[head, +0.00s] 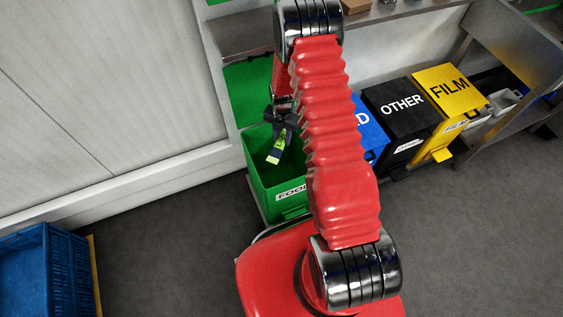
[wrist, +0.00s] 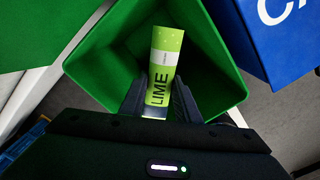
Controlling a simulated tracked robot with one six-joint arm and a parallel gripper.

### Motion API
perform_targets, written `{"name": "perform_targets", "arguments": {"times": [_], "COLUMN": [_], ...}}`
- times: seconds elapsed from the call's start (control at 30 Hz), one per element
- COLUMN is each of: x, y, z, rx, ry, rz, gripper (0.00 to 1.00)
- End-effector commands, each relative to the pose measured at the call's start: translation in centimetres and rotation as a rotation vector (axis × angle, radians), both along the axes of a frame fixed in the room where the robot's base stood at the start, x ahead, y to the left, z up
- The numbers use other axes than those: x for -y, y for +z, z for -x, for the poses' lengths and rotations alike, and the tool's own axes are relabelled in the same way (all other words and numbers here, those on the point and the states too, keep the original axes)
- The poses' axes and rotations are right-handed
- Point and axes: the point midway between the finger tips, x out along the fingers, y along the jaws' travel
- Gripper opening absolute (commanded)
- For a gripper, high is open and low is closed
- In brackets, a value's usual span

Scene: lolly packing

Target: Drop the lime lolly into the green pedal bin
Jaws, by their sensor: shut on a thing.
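The lime lolly (wrist: 164,70) is a light green packet with dark LIME lettering. My gripper (wrist: 160,97) is shut on its lower end in the wrist view. In the head view my dark gripper (head: 283,131) holds the lolly (head: 275,153) over the opening of the green pedal bin (head: 262,185). The bin's lid stands open at the back, and its front label is partly covered by my red arm. In the wrist view the bin's inner walls (wrist: 205,60) surround the lolly; how deep it sits is hard to tell.
Right of the green bin stand a blue bin (head: 370,125), a black OTHER bin (head: 400,105) and a yellow FILM bin (head: 448,90), all with lids shut. A blue crate (head: 45,265) sits at lower left. A shelf (head: 240,40) runs above the bins.

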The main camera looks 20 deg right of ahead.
Motion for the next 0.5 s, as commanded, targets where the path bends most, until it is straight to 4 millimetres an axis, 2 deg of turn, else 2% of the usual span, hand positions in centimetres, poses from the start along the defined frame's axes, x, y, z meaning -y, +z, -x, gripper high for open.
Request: {"name": "perform_targets", "arguments": {"times": [0.2, 0.5], "x": [0.0, -0.1], "y": [-2.1, -2.7], "z": [0.0, -0.1], "rx": [-0.001, 0.001], "ry": [0.000, 0.001], "rz": [0.000, 0.001], "gripper": [0.06, 0.06]}}
